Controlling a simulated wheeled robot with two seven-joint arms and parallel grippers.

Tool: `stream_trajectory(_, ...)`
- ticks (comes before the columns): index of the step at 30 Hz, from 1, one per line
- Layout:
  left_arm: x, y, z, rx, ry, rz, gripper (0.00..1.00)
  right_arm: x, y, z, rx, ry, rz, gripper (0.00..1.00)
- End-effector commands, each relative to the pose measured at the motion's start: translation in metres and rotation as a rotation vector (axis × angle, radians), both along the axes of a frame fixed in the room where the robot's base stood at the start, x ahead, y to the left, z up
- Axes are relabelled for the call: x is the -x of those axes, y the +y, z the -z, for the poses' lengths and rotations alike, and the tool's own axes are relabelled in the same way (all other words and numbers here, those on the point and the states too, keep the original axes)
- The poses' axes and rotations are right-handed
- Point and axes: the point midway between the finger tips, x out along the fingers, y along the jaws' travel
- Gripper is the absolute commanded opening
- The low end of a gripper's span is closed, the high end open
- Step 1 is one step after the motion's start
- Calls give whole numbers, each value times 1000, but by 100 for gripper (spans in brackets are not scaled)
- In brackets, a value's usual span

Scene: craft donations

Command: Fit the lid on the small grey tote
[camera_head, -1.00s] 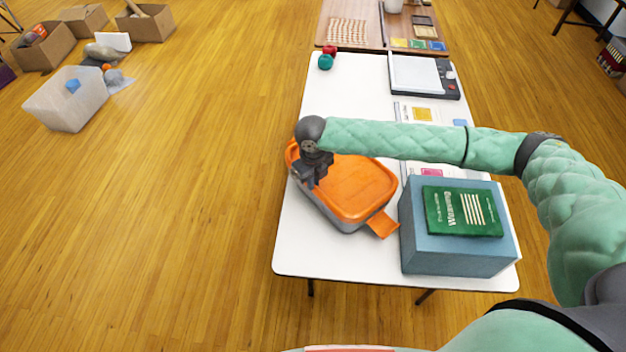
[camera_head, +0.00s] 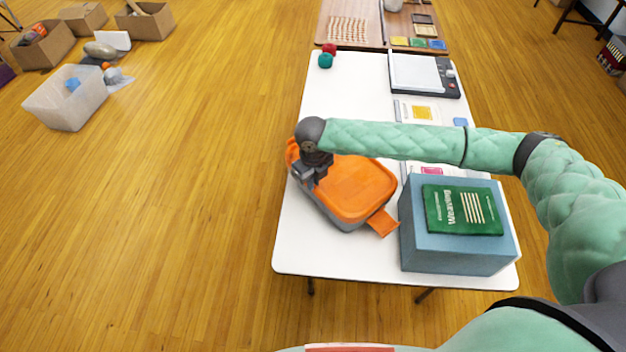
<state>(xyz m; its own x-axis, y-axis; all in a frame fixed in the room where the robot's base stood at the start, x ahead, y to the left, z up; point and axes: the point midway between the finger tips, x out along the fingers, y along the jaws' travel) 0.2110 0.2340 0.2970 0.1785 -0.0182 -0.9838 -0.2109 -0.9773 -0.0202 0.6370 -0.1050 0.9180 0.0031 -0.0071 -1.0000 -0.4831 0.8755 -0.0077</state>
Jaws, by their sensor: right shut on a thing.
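The orange lid (camera_head: 357,188) lies over the top of the small grey tote (camera_head: 340,218) on the white table. An orange tab sticks out at the lid's lower right, and more orange shows at its far left end. The tote's grey wall shows below the lid along the near left side. My right gripper (camera_head: 311,180) points down at the lid's left edge and is shut on the lid there. The fingertips and the far left corner are partly hidden by my right wrist, so I cannot tell whether the lid is seated all round. My left gripper is not in view.
A blue box (camera_head: 455,252) with a green book (camera_head: 462,210) on it stands close to the tote's right. A paper trimmer (camera_head: 420,75) and two yarn balls (camera_head: 326,61) lie at the table's far end. The table's front left (camera_head: 310,250) is clear.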

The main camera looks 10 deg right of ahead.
Motion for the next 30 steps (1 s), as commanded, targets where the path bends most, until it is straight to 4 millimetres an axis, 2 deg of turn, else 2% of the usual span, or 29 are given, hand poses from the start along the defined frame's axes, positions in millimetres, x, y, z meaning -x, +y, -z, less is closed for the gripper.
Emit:
stream_trajectory(5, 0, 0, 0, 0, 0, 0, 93, 0, 0, 0, 0, 0, 0, 0)
stream_trajectory(6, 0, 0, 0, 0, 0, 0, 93, 0, 0, 0, 0, 0, 0, 12)
stream_trajectory(9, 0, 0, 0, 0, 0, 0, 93, 0, 0, 0, 0, 0, 0, 32)
stream_trajectory(10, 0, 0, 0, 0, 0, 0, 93, 0, 0, 0, 0, 0, 0, 34)
stream_trajectory(20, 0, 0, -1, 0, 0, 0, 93, 0, 0, -1, 0, 0, 0, 34)
stream_trajectory(30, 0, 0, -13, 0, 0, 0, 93, 0, 0, -17, -1, 0, 0, 34)
